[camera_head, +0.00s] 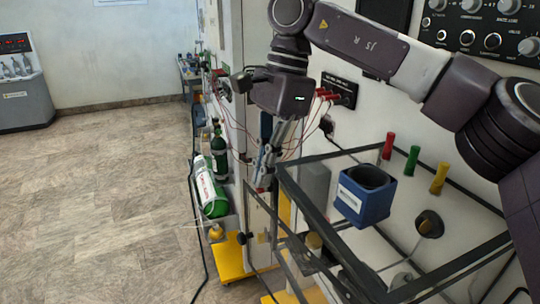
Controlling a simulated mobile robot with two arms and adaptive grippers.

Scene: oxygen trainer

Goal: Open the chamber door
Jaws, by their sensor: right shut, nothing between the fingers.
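The chamber (310,205) is a clear-walled box with a dark frame at the lower right in the head view. I cannot clearly make out its door or whether it stands open or closed. My right arm reaches in from the right, above the chamber. My right gripper (263,182) points down at the chamber's far left corner, shut and empty. Its fingertips are close to the dark frame; I cannot tell whether they touch it. My left gripper is out of view.
A blue box (362,205) and red, green and yellow cylinders (412,160) show around the chamber. A control panel (480,28) is on the wall. Green gas cylinders (208,188) and a yellow base (231,258) stand left of the chamber. The tiled floor (100,190) at left is clear.

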